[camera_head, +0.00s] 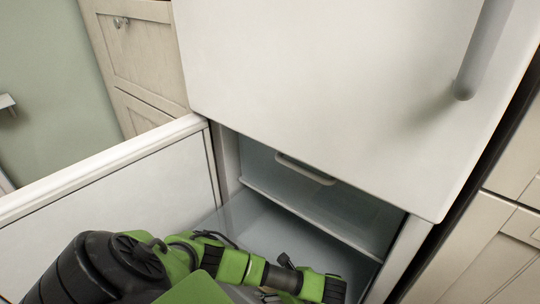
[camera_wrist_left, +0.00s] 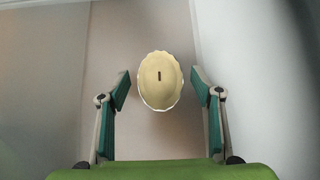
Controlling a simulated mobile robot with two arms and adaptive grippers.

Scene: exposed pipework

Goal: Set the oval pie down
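The oval pie (camera_wrist_left: 160,88) is pale yellow with a fluted whitish rim and a small dark slot in its middle. It lies on a pinkish-beige surface (camera_wrist_left: 145,140) in the left wrist view. My left gripper (camera_wrist_left: 160,90) is open, with one finger on either side of the pie and a clear gap to each. In the head view my left arm (camera_head: 240,268) reaches into the open lower compartment of a fridge (camera_head: 330,60). The pie is not seen there, and my left fingertips cannot be made out. My right gripper is in neither view.
The lower fridge door (camera_head: 120,185) stands open at the left. The compartment (camera_head: 300,235) has a shelf or drawer with a handle (camera_head: 305,170) at its back. The closed upper door hangs above my arm. Wooden cabinets (camera_head: 140,50) stand on both sides.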

